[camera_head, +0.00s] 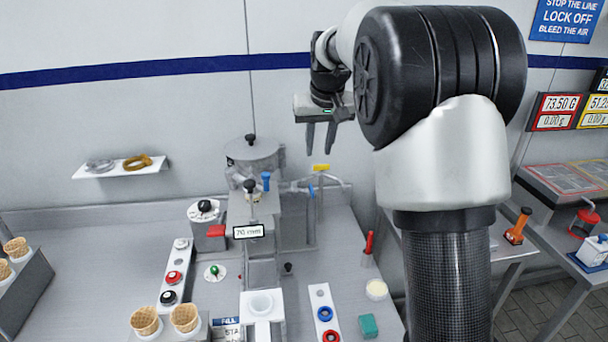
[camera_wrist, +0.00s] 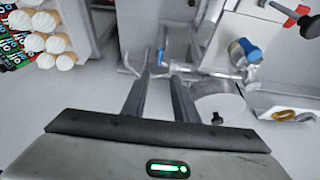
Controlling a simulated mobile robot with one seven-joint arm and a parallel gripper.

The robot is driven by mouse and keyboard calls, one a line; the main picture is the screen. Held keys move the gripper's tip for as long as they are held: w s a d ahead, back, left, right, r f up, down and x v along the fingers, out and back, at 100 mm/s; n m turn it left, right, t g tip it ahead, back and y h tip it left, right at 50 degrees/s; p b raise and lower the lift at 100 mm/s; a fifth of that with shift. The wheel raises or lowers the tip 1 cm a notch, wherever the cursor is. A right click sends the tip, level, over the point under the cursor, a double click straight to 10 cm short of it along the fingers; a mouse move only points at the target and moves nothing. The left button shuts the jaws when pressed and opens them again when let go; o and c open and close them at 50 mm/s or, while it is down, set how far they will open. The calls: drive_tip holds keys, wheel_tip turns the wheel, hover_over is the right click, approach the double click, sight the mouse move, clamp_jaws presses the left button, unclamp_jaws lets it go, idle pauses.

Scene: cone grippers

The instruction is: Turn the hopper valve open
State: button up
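The grey metal hopper (camera_head: 252,158) stands at the back of the bench, with a black knob on its lid. A blue upright handle (camera_head: 265,180) is just in front of it; a blue handle also shows in the wrist view (camera_wrist: 250,50). A yellow handle (camera_head: 320,167) tops the pipework to the right of the hopper. No label shows which handle is the hopper valve. My gripper (camera_head: 321,145) is in the air above the pipework, fingers down, apart and empty. In the wrist view its fingers (camera_wrist: 161,80) point toward the pipes, with the hopper (camera_wrist: 218,98) to their right.
A wall shelf (camera_head: 122,170) with rings is left of the hopper. A red-handled tool (camera_head: 368,243) stands at right.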

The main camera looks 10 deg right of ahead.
sight(311, 188)
drive_tip(key=x, duration=0.6)
drive_tip(key=p+x, duration=0.1)
drive_tip(key=x, duration=1.1)
drive_tip(key=shift+w+a+p, duration=0.15)
drive_tip(key=shift+w+p, duration=0.2)
drive_tip(key=shift+w, duration=0.1)
clamp_jaws()
